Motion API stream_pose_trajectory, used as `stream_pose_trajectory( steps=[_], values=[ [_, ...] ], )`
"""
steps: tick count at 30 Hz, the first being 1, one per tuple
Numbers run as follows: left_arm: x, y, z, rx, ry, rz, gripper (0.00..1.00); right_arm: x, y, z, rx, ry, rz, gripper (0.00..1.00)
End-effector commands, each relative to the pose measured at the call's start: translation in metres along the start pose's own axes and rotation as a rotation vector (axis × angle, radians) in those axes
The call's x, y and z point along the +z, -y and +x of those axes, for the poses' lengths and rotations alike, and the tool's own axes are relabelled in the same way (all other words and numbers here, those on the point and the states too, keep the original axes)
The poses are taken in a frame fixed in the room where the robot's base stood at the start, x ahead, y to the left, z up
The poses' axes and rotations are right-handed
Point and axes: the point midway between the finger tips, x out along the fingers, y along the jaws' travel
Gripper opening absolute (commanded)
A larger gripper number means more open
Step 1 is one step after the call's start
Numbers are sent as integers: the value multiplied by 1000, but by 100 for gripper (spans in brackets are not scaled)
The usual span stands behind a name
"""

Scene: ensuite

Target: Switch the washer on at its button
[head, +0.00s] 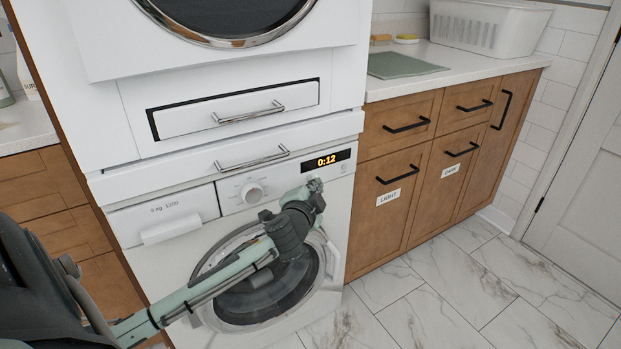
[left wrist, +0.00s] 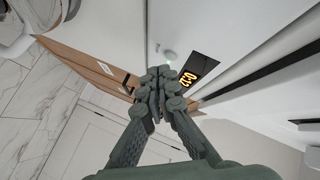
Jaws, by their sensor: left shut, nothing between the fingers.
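The white washer (head: 190,275) has a round door, a dial (head: 252,192) and a lit display (head: 327,162) reading 0:12. The display also shows in the left wrist view (left wrist: 194,73). My left gripper (head: 316,186) is shut and empty, its tips at the control panel just below the display. In the left wrist view its fingertips (left wrist: 160,76) lie together close to the panel. A small round grey spot (left wrist: 168,51) with a green glint shows just past the tips. I cannot tell whether the tips touch the button. My right gripper is out of view.
A white dryer (head: 100,35) stands above, with a handled drawer (head: 235,108) below it. Wooden cabinets (head: 395,190) marked LIGHT and DARK stand right of the washer. A basket (head: 485,25) and green cloth (head: 403,65) rest on the counter. The marble floor (head: 440,280) is clear.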

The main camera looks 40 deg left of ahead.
Motion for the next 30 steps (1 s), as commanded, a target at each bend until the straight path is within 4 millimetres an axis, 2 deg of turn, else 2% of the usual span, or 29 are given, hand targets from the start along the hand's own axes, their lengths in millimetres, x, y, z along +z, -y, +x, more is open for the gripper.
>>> stream_pose_trajectory(
  steps=[10, 24, 30],
  values=[
    [-2, -2, -3, 1, 0, -1, 0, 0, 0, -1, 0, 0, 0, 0],
    [-26, -26, -35, 2, 0, -2, 0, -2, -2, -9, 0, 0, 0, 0],
    [-31, -31, -42, 0, 0, -1, 0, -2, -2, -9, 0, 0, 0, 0]
  ],
)
